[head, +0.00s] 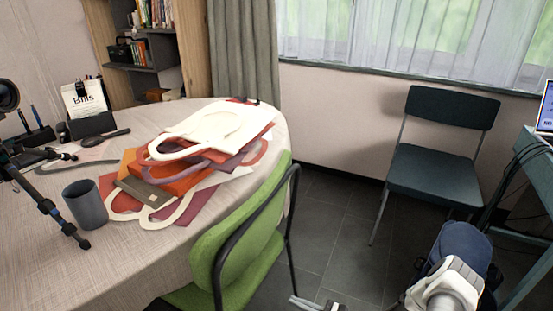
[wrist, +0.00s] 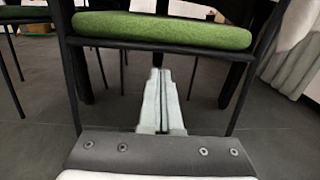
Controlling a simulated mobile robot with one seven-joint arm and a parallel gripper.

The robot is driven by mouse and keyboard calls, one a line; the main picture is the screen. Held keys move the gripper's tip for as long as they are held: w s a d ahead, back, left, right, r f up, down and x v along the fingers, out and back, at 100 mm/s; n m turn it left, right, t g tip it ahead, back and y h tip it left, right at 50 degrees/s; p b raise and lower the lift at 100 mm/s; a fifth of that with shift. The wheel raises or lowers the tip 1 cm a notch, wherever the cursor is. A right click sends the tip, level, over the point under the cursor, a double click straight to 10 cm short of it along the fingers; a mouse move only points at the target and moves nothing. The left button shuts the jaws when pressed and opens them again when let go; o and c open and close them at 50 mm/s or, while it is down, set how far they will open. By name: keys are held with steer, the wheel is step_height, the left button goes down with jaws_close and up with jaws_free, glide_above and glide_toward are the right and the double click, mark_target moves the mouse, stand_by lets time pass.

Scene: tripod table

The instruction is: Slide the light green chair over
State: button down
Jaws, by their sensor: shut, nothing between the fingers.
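The light green chair (head: 230,245) stands at the near right side of the round table, its black-framed back toward me. Its seat reaches toward the table edge. In the wrist view its green seat (wrist: 165,31) and black frame fill the top, with dark legs on both sides. My gripper (wrist: 158,72) is shut and empty, pointing at the space below the seat between the legs. I cannot tell whether it touches the frame.
The table (head: 50,255) has a pale cloth and holds a stack of tote bags (head: 190,150), a grey cup (head: 86,204) and a tripod (head: 45,205). A dark teal chair (head: 435,165) stands by the window. A desk (head: 535,160) is at right. Grey floor (head: 335,225) between the chairs is clear.

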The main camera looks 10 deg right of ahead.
step_height(320, 180, up, 29)
steer(key=s+a+n+g+h, duration=0.2)
steer(key=n+g+h, duration=0.4)
steer(key=n+g, duration=0.85)
steer(key=s+a+r+n+t+h, duration=0.1)
steer(key=s+r+n+t+h, duration=0.4)
steer(key=s+r, duration=0.4)
steer(key=s+a+r+n+t+h, duration=0.1)
steer(key=s+r+n+t+h, duration=0.4)
steer(key=r, duration=0.6)
step_height(320, 180, up, 26)
steer(key=s+n+g+y+p, duration=0.1)
steer(key=y+p, duration=0.1)
steer(key=p, duration=2.4)
steer(key=shift+s+d, duration=0.3)
steer(key=shift+s, duration=0.05)
steer(key=shift+r, duration=0.1)
